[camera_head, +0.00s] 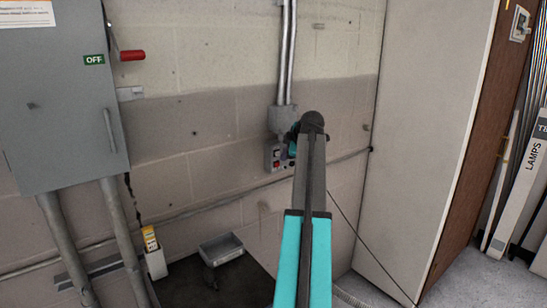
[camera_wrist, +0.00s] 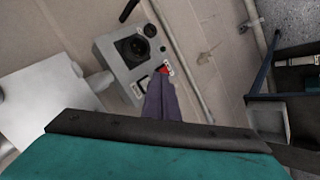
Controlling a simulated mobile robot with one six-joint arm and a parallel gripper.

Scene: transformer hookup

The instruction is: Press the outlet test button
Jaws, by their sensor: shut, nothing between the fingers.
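The grey outlet box (camera_head: 274,153) is on the block wall at the foot of a vertical conduit, with a small red button (camera_head: 277,165) on its face. In the wrist view the box (camera_wrist: 110,55) appears tilted, with a round black socket (camera_wrist: 133,47). The red button (camera_wrist: 166,70) shows at its lower right edge. My gripper (camera_wrist: 162,78) is shut and empty, its fingertips over or right beside the red button and partly covering it. I cannot tell whether they touch it. In the head view my arm hides the fingertips and the box's right side.
A grey switch cabinet (camera_head: 60,110) with a red handle (camera_head: 132,55) and an OFF label is at left. A metal tray (camera_head: 221,249) and a yellow-and-white box (camera_head: 153,250) are below. A tall pale panel (camera_head: 425,130) stands at right. A thin cable runs beside my arm.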

